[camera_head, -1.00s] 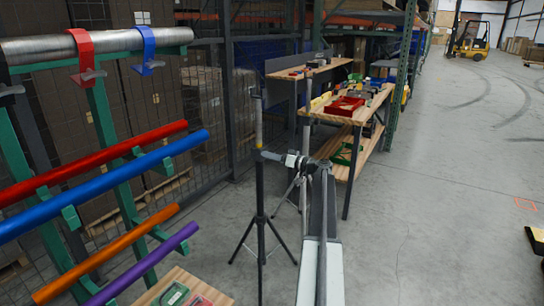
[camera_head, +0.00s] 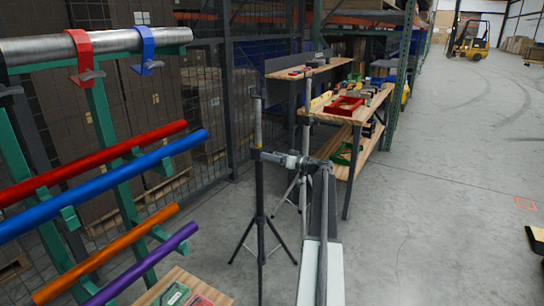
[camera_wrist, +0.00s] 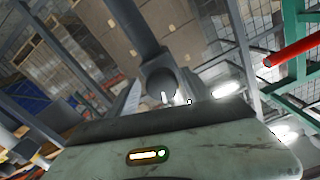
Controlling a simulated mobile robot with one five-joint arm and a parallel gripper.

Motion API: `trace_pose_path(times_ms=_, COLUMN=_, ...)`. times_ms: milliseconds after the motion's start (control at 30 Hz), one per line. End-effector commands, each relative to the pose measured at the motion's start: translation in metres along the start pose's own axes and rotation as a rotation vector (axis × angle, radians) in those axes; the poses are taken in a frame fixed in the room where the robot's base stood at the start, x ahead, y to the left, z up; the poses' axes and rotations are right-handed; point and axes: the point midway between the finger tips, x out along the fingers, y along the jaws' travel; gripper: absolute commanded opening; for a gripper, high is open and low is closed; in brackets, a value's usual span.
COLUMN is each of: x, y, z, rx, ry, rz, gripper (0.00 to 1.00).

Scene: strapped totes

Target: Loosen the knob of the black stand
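The black stand (camera_head: 260,190) stands upright on spread tripod legs in the head view, with a lighter, narrower upper tube. My gripper (camera_head: 263,155) is at its collar, at the height where the black tube ends. The knob is too small to make out there. In the wrist view the stand's dark pole (camera_wrist: 133,25) runs down to a dark rounded part (camera_wrist: 160,84), which looks like the knob or its collar, just in front of my gripper (camera_wrist: 160,108). The fingers do not show clearly, so their opening and any contact cannot be told.
A second, grey stand (camera_head: 304,185) is close behind on the right. A rack with coloured tubes (camera_head: 100,165) is on the left. A wooden workbench (camera_head: 375,104) with a red tray (camera_head: 345,107) is behind.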

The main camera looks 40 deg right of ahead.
Motion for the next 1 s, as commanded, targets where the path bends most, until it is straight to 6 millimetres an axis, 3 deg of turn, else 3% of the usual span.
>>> trace_pose_path(times_ms=367, x=-0.001, y=-0.002, z=0.0, rx=0.001, ry=0.001, rz=-0.004, gripper=0.61)
trace_pose_path(times_ms=467, x=-0.011, y=-0.002, z=0.0, rx=0.001, ry=0.001, rz=-0.004, gripper=0.61)
trace_pose_path(times_ms=800, x=-0.07, y=-0.001, z=0.0, rx=0.001, ry=0.0, rz=-0.002, gripper=0.61)
trace_pose_path(times_ms=1000, x=-0.075, y=-0.001, z=0.0, rx=0.001, ry=0.0, rz=-0.003, gripper=0.61)
